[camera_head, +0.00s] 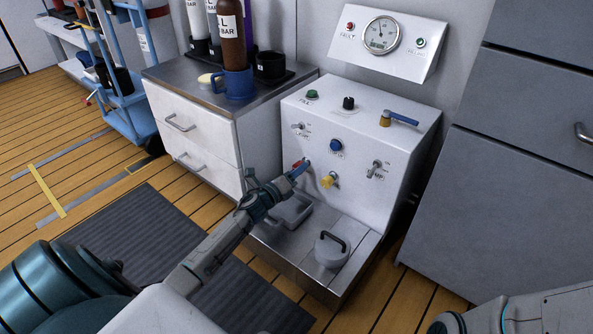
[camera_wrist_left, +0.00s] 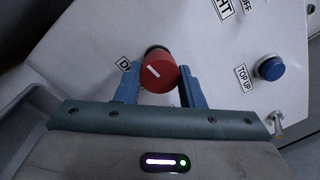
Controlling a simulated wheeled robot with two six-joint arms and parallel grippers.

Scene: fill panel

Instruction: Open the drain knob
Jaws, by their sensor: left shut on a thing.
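The drain knob is a red round knob with a white line on its face; in the left wrist view the drain knob (camera_wrist_left: 159,72) sits between the two blue fingers of my left gripper (camera_wrist_left: 158,90). In the head view only a bit of the red drain knob (camera_head: 296,164) shows by the fingertips of my left gripper (camera_head: 301,168), at the lower left of the panel's front face. My left gripper is shut on the drain knob. A label beginning with "D" is partly hidden beside it. Part of my right arm shows at the lower right; its gripper is out of view.
The white fill panel (camera_head: 405,150) carries a blue top-up button (camera_head: 336,145), a yellow knob (camera_head: 328,180), toggle switches and a blue-handled lever (camera_head: 400,118). Below it, a steel ledge holds a tray (camera_head: 291,212) and a lidded pot (camera_head: 331,250). A drawer cabinet (camera_head: 195,135) stands left.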

